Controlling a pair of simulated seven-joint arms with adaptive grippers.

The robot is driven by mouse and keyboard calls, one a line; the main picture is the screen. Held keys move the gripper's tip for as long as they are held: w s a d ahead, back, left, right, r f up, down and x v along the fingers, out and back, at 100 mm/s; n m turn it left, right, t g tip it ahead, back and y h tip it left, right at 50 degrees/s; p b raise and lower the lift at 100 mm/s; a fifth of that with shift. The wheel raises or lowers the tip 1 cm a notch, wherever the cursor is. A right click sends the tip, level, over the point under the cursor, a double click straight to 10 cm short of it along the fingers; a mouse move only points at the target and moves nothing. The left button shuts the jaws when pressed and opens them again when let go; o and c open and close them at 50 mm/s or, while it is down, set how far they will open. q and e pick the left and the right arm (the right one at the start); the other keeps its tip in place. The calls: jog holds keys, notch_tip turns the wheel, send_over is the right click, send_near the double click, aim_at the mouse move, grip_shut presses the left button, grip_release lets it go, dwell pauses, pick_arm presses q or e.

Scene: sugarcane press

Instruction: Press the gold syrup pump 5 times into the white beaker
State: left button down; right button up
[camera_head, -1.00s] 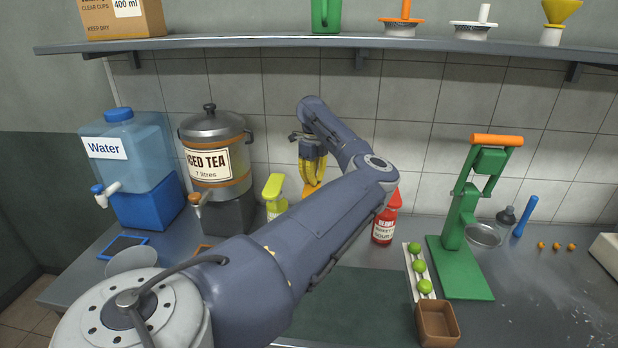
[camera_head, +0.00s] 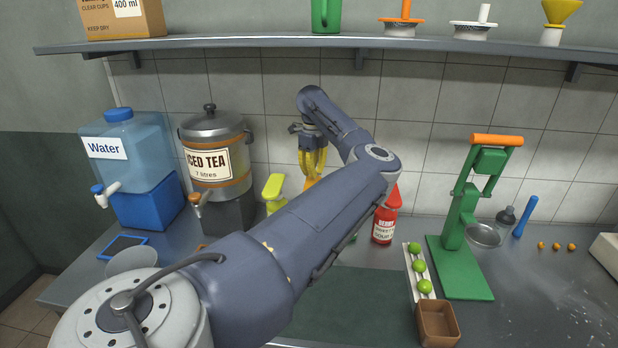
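My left gripper (camera_head: 313,172) hangs fingers-down at the back of the counter, its yellow fingers close together. Just below the fingertips is a gold-orange pump head (camera_head: 312,181), which looks like the gold syrup pump. I cannot tell whether the fingertips touch it. My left arm hides the pump's bottle. The white beaker cannot be made out; the area in front of the pump is behind my arm. A lime-yellow pump bottle (camera_head: 274,192) stands to the left and a red berry syrup bottle (camera_head: 385,222) to the right. My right gripper is not in view.
An iced tea dispenser (camera_head: 215,160) and a water dispenser (camera_head: 130,160) stand at the left. A green press (camera_head: 463,215), a rack of limes (camera_head: 417,262) and a brown box (camera_head: 437,322) are at the right. A shelf (camera_head: 350,41) runs above.

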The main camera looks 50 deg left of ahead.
aim_at(313, 179)
pick_arm(q)
jog(key=shift+f, duration=0.1)
dwell(0.3)
jog(key=shift+f, duration=0.35)
jog(key=shift+f, duration=0.35)
jog(key=shift+f, duration=2.35)
jog(key=shift+r, duration=3.15)
jog(key=shift+f, duration=0.15)
jog(key=shift+f, duration=1.1)
jog(key=shift+f, duration=0.35)
